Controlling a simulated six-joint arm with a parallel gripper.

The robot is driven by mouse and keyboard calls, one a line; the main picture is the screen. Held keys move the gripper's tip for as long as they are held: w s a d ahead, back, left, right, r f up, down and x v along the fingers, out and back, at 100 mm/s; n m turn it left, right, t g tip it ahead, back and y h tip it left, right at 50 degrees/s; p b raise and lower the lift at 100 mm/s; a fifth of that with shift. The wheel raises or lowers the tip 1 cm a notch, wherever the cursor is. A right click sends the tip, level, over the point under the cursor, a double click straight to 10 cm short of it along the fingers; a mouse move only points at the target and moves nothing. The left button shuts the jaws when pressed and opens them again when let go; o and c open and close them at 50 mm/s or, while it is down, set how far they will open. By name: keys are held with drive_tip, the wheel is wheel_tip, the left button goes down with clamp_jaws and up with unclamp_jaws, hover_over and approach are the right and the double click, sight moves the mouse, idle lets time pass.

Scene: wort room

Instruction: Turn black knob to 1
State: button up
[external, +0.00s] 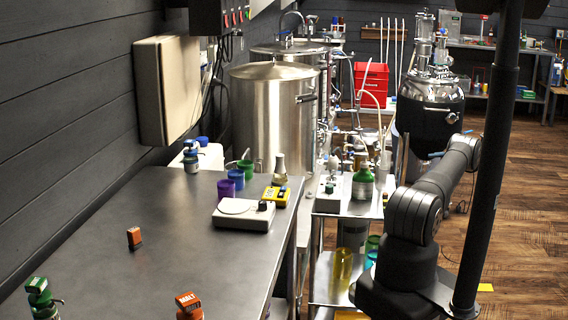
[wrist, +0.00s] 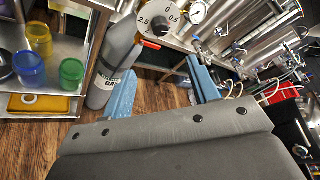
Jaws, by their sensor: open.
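In the wrist view, a round white dial (wrist: 178,14) at the top centre bears the marks 0, 0.5, 2 and 2.5. A black knob (wrist: 160,26) sits at its middle. The dial's upper part is cut off by the frame, and I see no mark 1. I cannot tell the knob's exact setting. My gripper (wrist: 160,68) is open and empty, its two blue fingers pointing up toward the dial and apart from it. In the external view my arm is at the right, and the gripper cannot be made out.
A grey gas cylinder (wrist: 113,65) stands left of the dial. A shelf with yellow (wrist: 30,68) and green (wrist: 72,71) cups is at the left. Pipes, valves and a gauge (wrist: 198,12) crowd the upper right. In the external view, a long bench (external: 170,235) is at the left.

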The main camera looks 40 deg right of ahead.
drive_tip(key=x, duration=1.7)
drive_tip(key=shift+w+a, duration=0.1)
drive_tip(key=shift+a, duration=0.05)
drive_tip(key=c, duration=1)
